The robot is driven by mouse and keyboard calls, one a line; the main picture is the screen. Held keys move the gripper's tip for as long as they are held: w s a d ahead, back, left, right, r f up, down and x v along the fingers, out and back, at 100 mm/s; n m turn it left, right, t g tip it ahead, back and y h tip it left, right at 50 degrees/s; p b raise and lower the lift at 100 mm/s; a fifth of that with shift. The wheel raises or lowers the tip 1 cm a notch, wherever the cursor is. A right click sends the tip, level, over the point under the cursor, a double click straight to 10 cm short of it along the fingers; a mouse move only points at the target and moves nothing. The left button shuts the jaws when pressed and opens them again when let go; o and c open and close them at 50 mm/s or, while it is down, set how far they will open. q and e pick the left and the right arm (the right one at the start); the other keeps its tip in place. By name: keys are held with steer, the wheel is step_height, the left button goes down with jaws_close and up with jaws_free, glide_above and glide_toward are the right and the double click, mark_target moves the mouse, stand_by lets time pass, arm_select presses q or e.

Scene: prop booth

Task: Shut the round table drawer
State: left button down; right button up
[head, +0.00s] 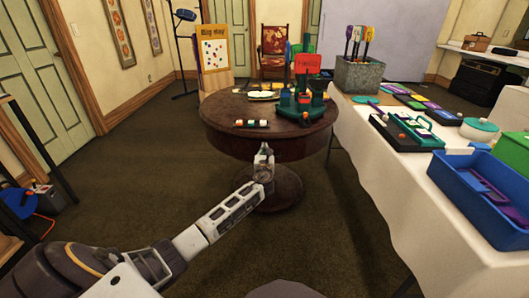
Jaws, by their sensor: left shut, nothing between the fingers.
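The round table (215,106) is dark brown wood with a deep rim and a thick round pedestal base. It stands in the middle of the head view. I cannot make out the drawer or how far it is open; my left gripper covers part of the table's front side. My left gripper (264,150) is shut and empty, pointing away from me at the front of the table's rim. I cannot tell whether it touches the table. My right gripper is out of view.
On the round table stand a green stand with a red sign (307,63) and small colourful items. A long white-clothed table (400,190) on the right holds a blue bin (455,185) and a grey planter (360,76).

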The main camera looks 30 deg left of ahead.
arm_select(q)
steer(key=shift+w, duration=0.1)
steer(key=shift+r+x, duration=0.2)
steer(key=shift+x, duration=1.05)
steer(key=shift+a+r, duration=0.15)
steer(key=shift+a, duration=0.05)
